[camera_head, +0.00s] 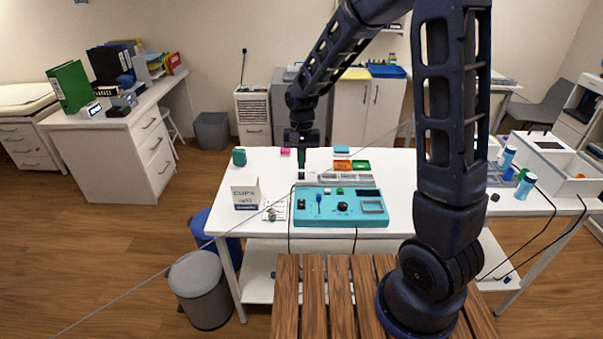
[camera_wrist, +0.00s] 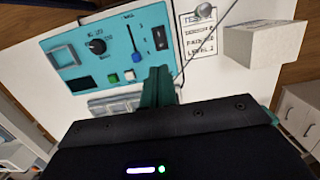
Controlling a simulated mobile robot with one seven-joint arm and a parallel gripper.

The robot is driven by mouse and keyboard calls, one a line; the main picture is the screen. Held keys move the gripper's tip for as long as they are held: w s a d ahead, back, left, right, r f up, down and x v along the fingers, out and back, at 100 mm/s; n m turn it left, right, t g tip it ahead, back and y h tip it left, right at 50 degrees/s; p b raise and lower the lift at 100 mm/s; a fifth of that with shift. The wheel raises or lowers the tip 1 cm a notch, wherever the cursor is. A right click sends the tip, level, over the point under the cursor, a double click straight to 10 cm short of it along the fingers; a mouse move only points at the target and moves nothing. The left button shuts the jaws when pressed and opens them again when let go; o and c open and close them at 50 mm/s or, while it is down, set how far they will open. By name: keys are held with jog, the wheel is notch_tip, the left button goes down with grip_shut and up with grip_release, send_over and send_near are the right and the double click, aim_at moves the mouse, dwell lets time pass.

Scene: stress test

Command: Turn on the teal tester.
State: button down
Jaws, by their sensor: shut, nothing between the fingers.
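The teal tester (camera_head: 333,220) lies on the white table, and its panel (camera_wrist: 85,72) fills the upper left of the wrist view. It carries a black switch (camera_wrist: 160,38), a blue slider (camera_wrist: 136,57), a black knob (camera_wrist: 97,46), a green button (camera_wrist: 113,78), a white button (camera_wrist: 130,75) and a grey-framed window (camera_wrist: 64,57). I cannot tell the switch's position. My gripper (camera_head: 301,169) is above the table behind the tester's left end. Its green fingers (camera_wrist: 158,72) are shut and empty, apart from the panel as far as I can tell.
A white box marked CUPS (camera_head: 245,194) stands left of the tester, with a printed card (camera_wrist: 200,30) between them. Behind the tester are a clear-topped tray (camera_head: 347,180) and orange and green bins (camera_head: 361,165). A teal object (camera_head: 239,157) stands at the back left.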

aim_at(301, 205)
jog(key=shift+r, duration=0.5)
jog(key=shift+s, duration=0.65)
jog(key=shift+f, duration=0.15)
jog(key=f, duration=0.4)
jog(key=s+f, duration=0.1)
jog(key=f, duration=0.4)
jog(key=s+f, duration=0.1)
jog(key=f, duration=0.3)
jog(key=shift+f, duration=0.3)
